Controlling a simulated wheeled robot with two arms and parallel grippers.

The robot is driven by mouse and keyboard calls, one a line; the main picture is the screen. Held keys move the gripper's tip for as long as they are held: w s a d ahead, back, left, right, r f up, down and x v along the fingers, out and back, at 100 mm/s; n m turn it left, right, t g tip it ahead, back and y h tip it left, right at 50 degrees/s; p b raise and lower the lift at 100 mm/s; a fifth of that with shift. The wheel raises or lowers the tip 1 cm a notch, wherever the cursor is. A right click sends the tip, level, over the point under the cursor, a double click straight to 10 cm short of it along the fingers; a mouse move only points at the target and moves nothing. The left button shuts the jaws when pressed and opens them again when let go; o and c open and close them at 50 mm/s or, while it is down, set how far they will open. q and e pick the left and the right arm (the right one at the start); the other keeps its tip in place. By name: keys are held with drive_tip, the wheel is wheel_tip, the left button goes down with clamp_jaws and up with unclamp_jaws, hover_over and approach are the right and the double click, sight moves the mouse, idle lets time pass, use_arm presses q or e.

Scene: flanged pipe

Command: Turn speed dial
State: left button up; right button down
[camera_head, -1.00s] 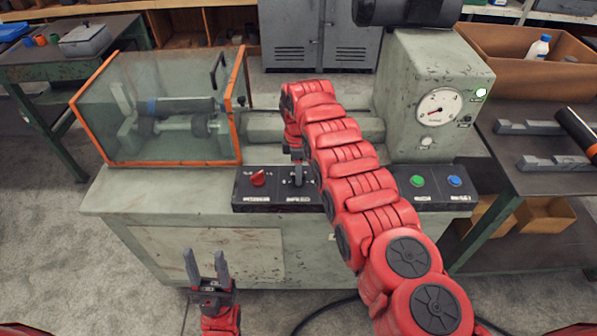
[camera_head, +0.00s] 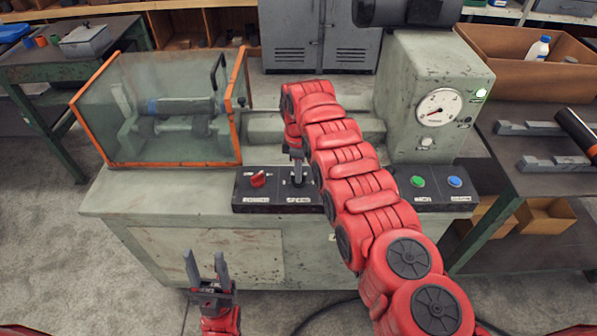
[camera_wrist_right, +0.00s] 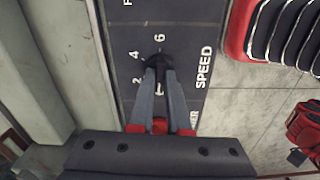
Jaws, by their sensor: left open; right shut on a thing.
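The speed dial (camera_head: 297,182) is a dark knob on the black control panel (camera_head: 330,203), right of the red power knob (camera_head: 258,179). My right gripper (camera_head: 296,158) points down over the dial, partly hidden behind my arm. In the right wrist view the gripper (camera_wrist_right: 160,78) is shut on the dark dial (camera_wrist_right: 158,60), beside the printed numbers 2, 4 and 6 and the word SPEED. The fingers cover part of the dial, so its exact setting is unclear. My left gripper (camera_head: 209,272) is open and empty, in front of the machine.
A green button (camera_head: 418,181) and a blue button (camera_head: 455,181) are at the panel's right. An orange-framed clear guard (camera_head: 160,110) covers the rollers and pipe at left.

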drive_tip(key=m+b, duration=0.1)
drive_tip(key=m, duration=0.3)
drive_tip(key=shift+f, duration=0.1)
drive_tip(key=m+b, duration=0.1)
drive_tip(key=m, duration=0.1)
drive_tip(key=shift+m, duration=0.4)
drive_tip(key=m+b, duration=0.2)
drive_tip(key=m, duration=0.1)
drive_tip(key=shift+m, duration=0.4)
drive_tip(key=m+b, duration=0.1)
drive_tip(key=m, duration=0.3)
drive_tip(key=shift+b, duration=0.3)
drive_tip(key=m+b, duration=0.1)
drive_tip(key=m, duration=0.3)
drive_tip(key=shift+m, duration=2.1)
